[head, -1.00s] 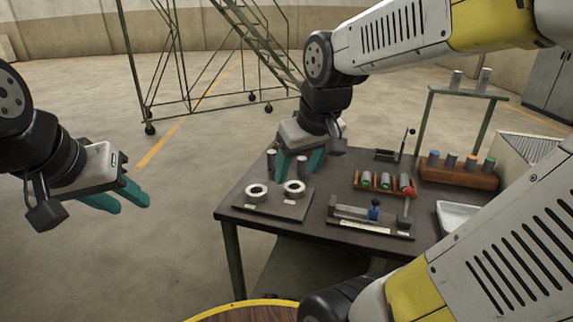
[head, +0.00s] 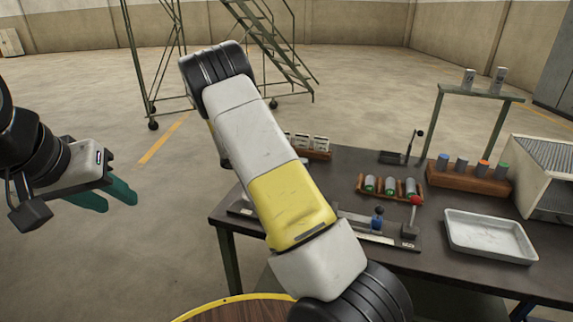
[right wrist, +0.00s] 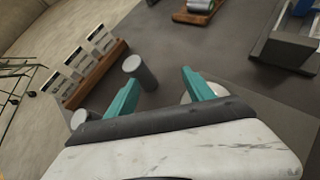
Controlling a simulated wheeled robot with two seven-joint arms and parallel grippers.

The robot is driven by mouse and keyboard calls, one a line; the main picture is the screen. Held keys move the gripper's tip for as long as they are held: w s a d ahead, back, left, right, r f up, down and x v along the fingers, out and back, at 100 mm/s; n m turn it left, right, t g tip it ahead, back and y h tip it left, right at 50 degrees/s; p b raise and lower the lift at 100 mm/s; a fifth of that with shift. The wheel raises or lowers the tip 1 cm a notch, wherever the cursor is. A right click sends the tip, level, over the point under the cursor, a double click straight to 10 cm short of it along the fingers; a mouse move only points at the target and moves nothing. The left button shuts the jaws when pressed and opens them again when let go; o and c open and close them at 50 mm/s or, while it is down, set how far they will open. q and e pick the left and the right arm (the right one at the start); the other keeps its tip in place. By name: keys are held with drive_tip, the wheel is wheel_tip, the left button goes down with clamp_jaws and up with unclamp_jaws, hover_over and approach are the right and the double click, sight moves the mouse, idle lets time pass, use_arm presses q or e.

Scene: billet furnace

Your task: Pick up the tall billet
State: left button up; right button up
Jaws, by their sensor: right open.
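In the right wrist view a plain grey cylinder (right wrist: 140,72) stands upright on the dark table, beyond and between my right fingertips, nearer the left finger and clear of both. A second grey cylinder (right wrist: 80,118) shows partly past the gripper's left side. I cannot tell which of the two is the tall billet. My right gripper (right wrist: 160,76) is open and empty. In the head view my own right arm hides it and both cylinders. My left gripper (head: 120,202) is open and empty, left of the table and off it.
A rack of labelled cards (right wrist: 92,70) stands behind the cylinders. On the table (head: 455,275) are a rack of green-ended cylinders (head: 390,188), a lever fixture (head: 380,232), a metal tray (head: 490,238) and a wooden block with coloured pegs (head: 468,176).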

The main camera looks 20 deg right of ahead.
drive_tip(key=w+f+n, duration=0.1)
drive_tip(key=w+f+n+t+h, duration=0.1)
drive_tip(key=w+n, duration=0.1)
drive_tip(key=shift+a+f+t, duration=0.3)
drive_tip(key=shift+a, duration=0.05)
drive_tip(key=shift+w+d+f, duration=0.1)
drive_tip(key=shift+w, duration=0.1)
drive_tip(key=x, duration=0.7)
drive_tip(key=shift+w+d+r, duration=0.2)
drive_tip(key=shift+d, duration=0.15)
clamp_jaws()
idle(0.5)
drive_tip(key=shift+r, duration=0.1)
